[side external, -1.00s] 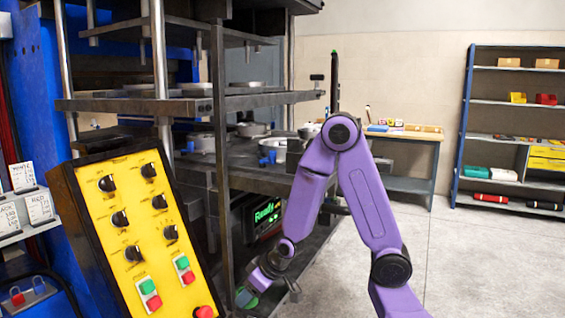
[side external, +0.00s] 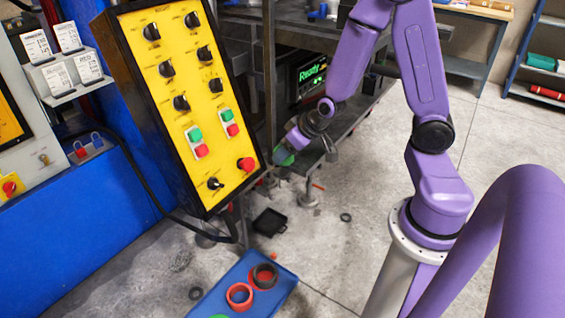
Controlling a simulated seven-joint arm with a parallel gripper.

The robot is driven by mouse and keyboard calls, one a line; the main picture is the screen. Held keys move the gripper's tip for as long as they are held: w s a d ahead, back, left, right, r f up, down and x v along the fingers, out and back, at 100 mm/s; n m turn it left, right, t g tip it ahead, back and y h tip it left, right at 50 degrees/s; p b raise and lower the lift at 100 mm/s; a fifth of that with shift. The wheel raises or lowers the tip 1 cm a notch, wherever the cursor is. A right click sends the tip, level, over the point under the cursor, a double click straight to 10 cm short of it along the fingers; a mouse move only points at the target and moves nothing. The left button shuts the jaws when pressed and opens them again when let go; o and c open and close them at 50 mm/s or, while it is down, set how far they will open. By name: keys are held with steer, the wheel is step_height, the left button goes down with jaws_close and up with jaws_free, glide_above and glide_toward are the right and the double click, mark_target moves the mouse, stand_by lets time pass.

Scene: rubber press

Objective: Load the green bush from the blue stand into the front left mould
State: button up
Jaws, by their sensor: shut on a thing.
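My gripper (side external: 289,150) is right of the yellow control panel and below the green "Ready" display, in front of the press frame. It is shut on the green bush (side external: 284,158), of which only a small part shows at the fingers. The blue stand (side external: 204,307) is on the floor side at the bottom of the view, well below my gripper. It bears a red ring (side external: 239,297) and a dark ring with red (side external: 263,277). A green piece (side external: 220,316) is cut off by the lower edge. The front left mould cannot be made out.
The yellow control panel (side external: 187,105) stands close left of my gripper. The press frame (side external: 268,70) and a low dark shelf (side external: 345,125) lie behind it. A black tray (side external: 270,222) and small rings lie on the floor. Open floor lies to the right.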

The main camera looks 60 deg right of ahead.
steer(key=a, duration=0.5)
steer(key=shift+s+a, duration=0.1)
steer(key=shift+a, duration=0.25)
